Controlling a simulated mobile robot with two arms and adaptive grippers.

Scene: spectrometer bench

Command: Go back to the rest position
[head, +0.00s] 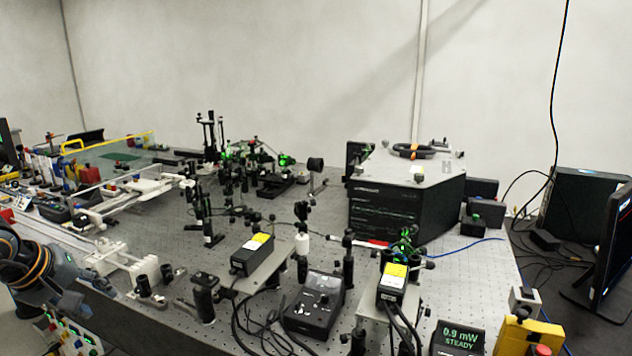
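My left arm comes in at the left edge, dark grey with orange bands. My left gripper (92,288) is at its end, low at the left, beside the front left edge of the optical bench (410,275). The gripper is small and partly merges with the dark parts behind it, so I cannot tell whether its fingers are open or shut. I see nothing clearly held in it. My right gripper is not in view.
Close to my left gripper are a white rail mount (122,262) and black posts. Optics and cables crowd the bench middle. A large black spectrometer (395,210) stands at the back right. A power meter (458,338) and a yellow box (525,335) are at the front right.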

